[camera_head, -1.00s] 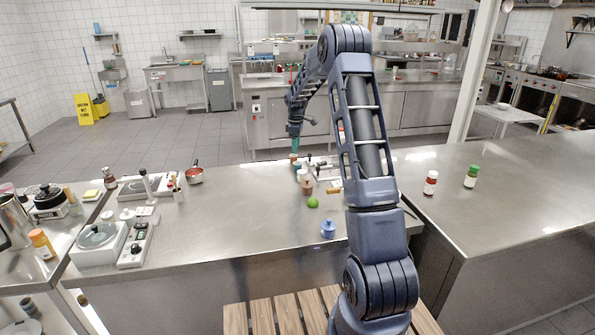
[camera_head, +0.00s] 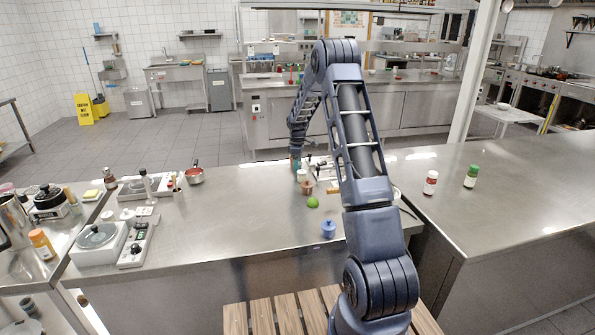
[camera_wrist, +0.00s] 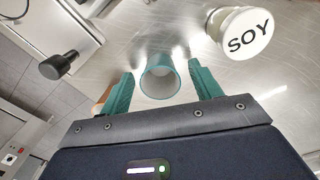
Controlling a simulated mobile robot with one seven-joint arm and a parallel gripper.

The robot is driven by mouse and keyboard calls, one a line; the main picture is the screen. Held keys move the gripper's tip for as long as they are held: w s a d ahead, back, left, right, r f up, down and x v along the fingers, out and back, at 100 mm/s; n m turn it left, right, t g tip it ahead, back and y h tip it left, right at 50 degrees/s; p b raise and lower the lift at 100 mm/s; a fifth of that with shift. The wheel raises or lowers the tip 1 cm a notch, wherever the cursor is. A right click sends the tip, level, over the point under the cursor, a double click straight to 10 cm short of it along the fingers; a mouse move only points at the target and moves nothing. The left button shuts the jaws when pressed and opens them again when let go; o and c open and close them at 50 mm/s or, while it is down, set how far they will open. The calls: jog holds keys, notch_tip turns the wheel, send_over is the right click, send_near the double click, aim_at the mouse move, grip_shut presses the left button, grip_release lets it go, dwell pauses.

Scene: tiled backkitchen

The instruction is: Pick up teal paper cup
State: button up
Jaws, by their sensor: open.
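The teal paper cup (camera_wrist: 160,78) stands on the steel counter in the wrist view, seen from above into its open mouth. My gripper (camera_wrist: 160,88) is open, with one teal finger on each side of the cup and visible gaps between them. I cannot tell how far down the cup the fingers reach. In the head view my gripper (camera_head: 295,163) is small at the far side of the counter, and the cup cannot be told apart from the teal fingers there.
A jar marked SOY (camera_wrist: 244,33) stands close on the right in the wrist view. A dark knob (camera_wrist: 55,67) is at the left. In the head view a green lime (camera_head: 313,202) and a blue pot (camera_head: 328,229) are nearer on the counter (camera_head: 240,215).

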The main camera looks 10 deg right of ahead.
jog(key=shift+f, duration=0.5)
jog(key=shift+c, duration=0.3)
jog(key=c, duration=1)
jog(key=shift+o, duration=0.2)
